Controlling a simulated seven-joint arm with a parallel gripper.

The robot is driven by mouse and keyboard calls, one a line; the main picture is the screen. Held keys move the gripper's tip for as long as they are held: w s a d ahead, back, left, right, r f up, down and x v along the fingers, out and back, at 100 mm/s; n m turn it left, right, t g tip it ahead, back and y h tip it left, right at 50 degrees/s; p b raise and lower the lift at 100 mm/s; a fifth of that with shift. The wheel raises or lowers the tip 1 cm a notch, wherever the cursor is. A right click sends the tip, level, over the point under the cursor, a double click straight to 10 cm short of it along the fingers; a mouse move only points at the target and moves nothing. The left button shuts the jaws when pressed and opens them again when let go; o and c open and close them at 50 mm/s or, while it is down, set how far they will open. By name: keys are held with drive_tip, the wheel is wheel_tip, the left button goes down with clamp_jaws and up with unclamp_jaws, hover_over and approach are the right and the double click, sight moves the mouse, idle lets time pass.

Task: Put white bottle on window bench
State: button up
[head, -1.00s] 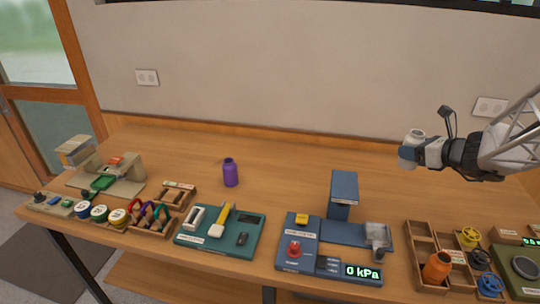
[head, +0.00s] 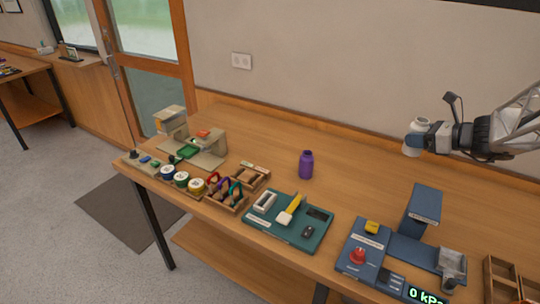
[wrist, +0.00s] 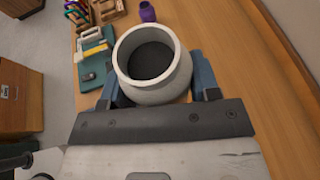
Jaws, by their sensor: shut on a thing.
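The white bottle (head: 413,145) is held in my gripper (head: 417,138) above the right part of the workbench in the head view. In the wrist view the white bottle (wrist: 153,66) sits between the two blue fingers of my gripper (wrist: 155,82), its round open mouth facing the camera and dark inside. The fingers are shut on its sides. I cannot tell which surface is the window bench; a wooden ledge (head: 78,62) lies beneath a window at the far left, and a separate wooden table (head: 22,72) stands beside it.
The wooden workbench (head: 260,135) holds a purple bottle (head: 306,164), a green tray with tools (head: 288,222), a blue pressure device (head: 372,250), a wooden rack (head: 238,188) and a beige station (head: 205,150). A door (head: 150,60) and dark floor mat (head: 125,212) are left. Floor between tables is clear.

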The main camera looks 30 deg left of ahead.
drive_tip(key=s+a+f+n+g+h, duration=0.1)
drive_tip(key=s+a+n+g, duration=0.25)
drive_tip(key=a, duration=0.95)
drive_tip(key=s+a+n+g, duration=0.3)
drive_tip(key=a+g, duration=0.1)
drive_tip(key=a, duration=0.9)
drive_tip(key=s+a+f+n+g+h, duration=0.1)
drive_tip(key=s+a+n+g, duration=0.25)
drive_tip(key=a, duration=1.05)
wheel_tip(320, 180, down, 16)
drive_tip(key=shift+d+m, duration=0.3)
drive_tip(key=shift+m, duration=0.1)
drive_tip(key=w+a, duration=0.3)
drive_tip(key=w, duration=0.1)
drive_tip(key=w+a+f, duration=0.1)
drive_tip(key=w+a, duration=0.2)
drive_tip(key=a, duration=0.1)
drive_tip(key=w+a, duration=0.4)
drive_tip(key=shift+w+f, duration=0.25)
drive_tip(key=shift+w, duration=0.05)
drive_tip(key=shift+d, duration=0.1)
drive_tip(key=shift+f, duration=1.75)
drive_tip(key=shift+f, duration=0.15)
